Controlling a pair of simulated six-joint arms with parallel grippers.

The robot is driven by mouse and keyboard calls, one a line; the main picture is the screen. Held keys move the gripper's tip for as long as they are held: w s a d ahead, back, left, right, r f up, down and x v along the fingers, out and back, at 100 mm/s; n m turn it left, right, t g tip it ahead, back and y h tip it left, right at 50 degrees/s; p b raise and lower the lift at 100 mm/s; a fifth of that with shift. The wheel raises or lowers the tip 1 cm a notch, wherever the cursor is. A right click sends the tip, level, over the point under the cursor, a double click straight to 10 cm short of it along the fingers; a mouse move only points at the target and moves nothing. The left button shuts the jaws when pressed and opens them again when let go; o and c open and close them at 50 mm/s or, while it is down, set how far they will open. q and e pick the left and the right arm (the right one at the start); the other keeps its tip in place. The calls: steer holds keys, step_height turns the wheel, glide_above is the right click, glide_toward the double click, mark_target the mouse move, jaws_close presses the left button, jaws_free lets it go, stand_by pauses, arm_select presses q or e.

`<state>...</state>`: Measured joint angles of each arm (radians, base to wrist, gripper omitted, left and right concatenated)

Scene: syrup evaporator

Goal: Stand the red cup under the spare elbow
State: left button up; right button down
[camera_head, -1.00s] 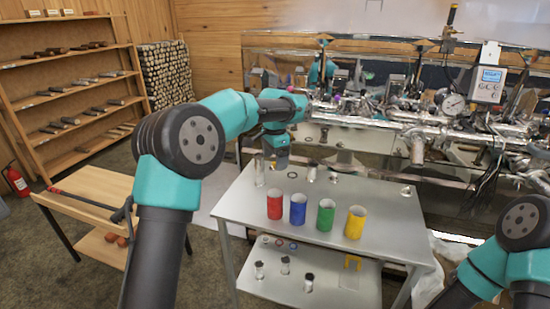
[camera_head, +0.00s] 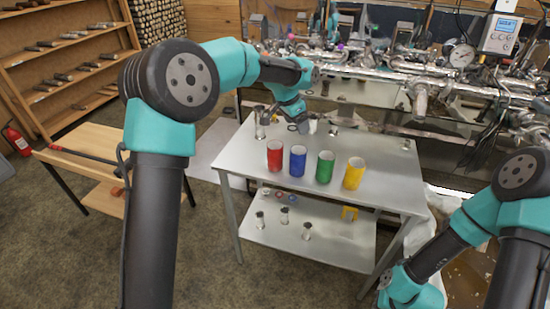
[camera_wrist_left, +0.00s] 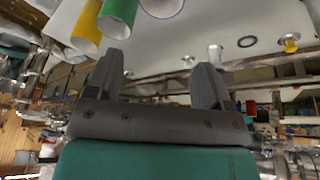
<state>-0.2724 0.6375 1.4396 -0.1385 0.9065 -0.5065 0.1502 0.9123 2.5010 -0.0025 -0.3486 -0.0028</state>
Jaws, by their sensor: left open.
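The red cup (camera_head: 275,154) stands upright on the steel table's top, leftmost in a row with the blue cup (camera_head: 298,160), green cup (camera_head: 325,166) and yellow cup (camera_head: 353,172). My left gripper (camera_head: 302,127) is behind the row, over the table's far part, empty and not touching the red cup. In the left wrist view its two fingers (camera_wrist_left: 158,80) are spread with nothing between them. The green cup (camera_wrist_left: 118,12) and yellow cup (camera_wrist_left: 86,28) show there at upper left. I cannot pick out the spare elbow among the metal fittings. My right gripper's fingers are not visible.
Small metal fittings stand along the table's (camera_head: 235,160) back edge, one at left (camera_head: 262,120). Steel pipework (camera_head: 420,85) runs behind. The table's front left is clear.

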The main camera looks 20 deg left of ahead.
arm_select(q)
steer(key=s+d+f+n+t+h, duration=0.1)
steer(key=d+f+t+h, duration=0.1)
steer(key=d, duration=0.3)
steer(key=n+t+y, duration=0.8)
steer(key=n+t, duration=0.1)
steer(key=n, duration=0.2)
glide_toward(275, 152)
steer(key=a+v, duration=0.1)
steer(key=v, duration=0.4)
steer(key=shift+w+d, duration=0.15)
steer(key=shift+d, duration=0.35)
steer(key=x, duration=1.2)
steer(key=shift+w, duration=0.1)
